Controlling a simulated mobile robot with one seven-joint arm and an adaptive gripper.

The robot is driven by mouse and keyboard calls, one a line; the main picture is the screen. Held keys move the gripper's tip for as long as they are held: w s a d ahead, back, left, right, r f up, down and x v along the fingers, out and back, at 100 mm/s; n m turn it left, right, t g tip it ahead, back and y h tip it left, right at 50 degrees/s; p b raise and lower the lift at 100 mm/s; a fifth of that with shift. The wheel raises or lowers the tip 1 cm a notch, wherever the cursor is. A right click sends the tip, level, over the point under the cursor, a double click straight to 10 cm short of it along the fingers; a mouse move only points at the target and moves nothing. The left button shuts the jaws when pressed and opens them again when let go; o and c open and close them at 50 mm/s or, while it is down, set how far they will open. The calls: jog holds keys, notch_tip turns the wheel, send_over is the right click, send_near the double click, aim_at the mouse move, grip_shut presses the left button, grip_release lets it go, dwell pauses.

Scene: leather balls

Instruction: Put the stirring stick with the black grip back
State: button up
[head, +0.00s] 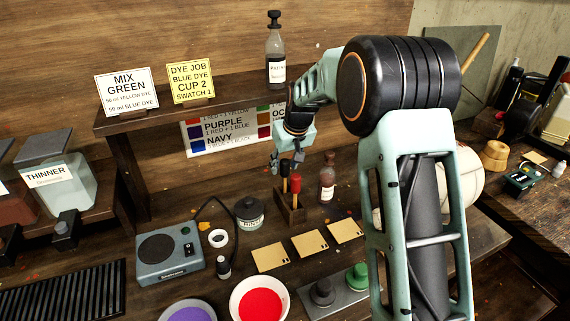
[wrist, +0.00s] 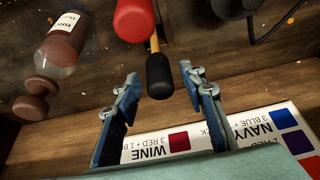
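The stirring stick with the black grip (head: 284,167) stands in a small wooden holder (head: 291,215), beside a stick with a red grip (head: 296,183). My gripper (head: 279,163) is at the holder, close to the black grip. In the wrist view, my gripper (wrist: 159,76) is open. The black grip (wrist: 160,78) appears between its two fingertips, with a gap on each side. The wooden shaft runs up behind it, and the red grip (wrist: 133,20) is just outside the fingers. The depth between fingertips and black grip is hard to judge.
A brown bottle (head: 327,180) stands right of the holder and a dark lidded jar (head: 249,214) left. A shelf (head: 170,111) with a clear bottle (head: 275,55) is above. Yellowish swatches (head: 308,244) and bowls of red (head: 260,302) and purple (head: 190,314) dye lie in front.

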jog(key=shift+r, duration=0.55)
jog(key=v, duration=1.1)
jog(key=shift+r+b, duration=0.2)
jog(key=shift+b, duration=0.15)
jog(key=shift+s, duration=0.15)
